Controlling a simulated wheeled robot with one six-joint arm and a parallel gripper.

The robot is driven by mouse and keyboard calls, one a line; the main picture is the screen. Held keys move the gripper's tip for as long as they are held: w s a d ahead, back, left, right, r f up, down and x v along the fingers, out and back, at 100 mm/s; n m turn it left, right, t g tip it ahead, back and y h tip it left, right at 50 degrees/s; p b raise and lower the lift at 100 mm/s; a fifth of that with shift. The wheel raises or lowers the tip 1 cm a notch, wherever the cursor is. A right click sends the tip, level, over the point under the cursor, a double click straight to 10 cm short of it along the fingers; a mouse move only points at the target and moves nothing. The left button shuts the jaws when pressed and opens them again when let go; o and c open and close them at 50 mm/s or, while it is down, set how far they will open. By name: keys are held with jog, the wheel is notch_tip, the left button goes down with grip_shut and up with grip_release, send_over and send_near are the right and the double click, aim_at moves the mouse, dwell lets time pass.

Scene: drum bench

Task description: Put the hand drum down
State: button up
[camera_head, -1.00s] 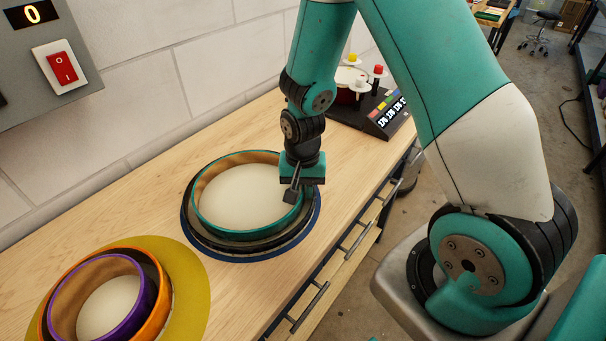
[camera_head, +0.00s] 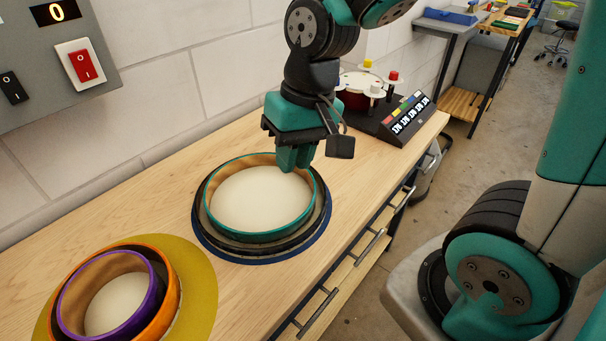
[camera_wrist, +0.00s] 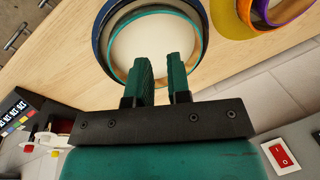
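The hand drum, a pale skin inside a teal-edged hoop (camera_head: 262,238), lies flat within a dark ring (camera_head: 228,240) on a blue disc (camera_head: 262,262) on the bench. In the wrist view the drum's pale skin (camera_wrist: 133,42) shows beyond the fingers. My gripper (camera_head: 296,160) is over the drum's far right rim, pointing down. Its teal fingers stand apart with a gap between them in the wrist view (camera_wrist: 160,62), and I see nothing gripped there. Whether a finger touches the rim cannot be told.
A purple-edged drum (camera_head: 66,318) sits inside an orange ring (camera_head: 172,290) on a yellow disc (camera_head: 203,285) at lower left. A wall panel with a red switch (camera_head: 84,66) is at upper left.

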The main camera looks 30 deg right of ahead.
jog(key=s+a+r+n+y, duration=0.1)
jog(key=s+a+r+n, duration=0.1)
jog(key=s, duration=0.3)
jog(key=s+a+r+n, duration=0.2)
jog(key=s+a+n, duration=0.1)
jog(key=s+n, duration=0.2)
jog(key=shift+r+y, duration=0.25)
jog(key=shift+y, duration=0.15)
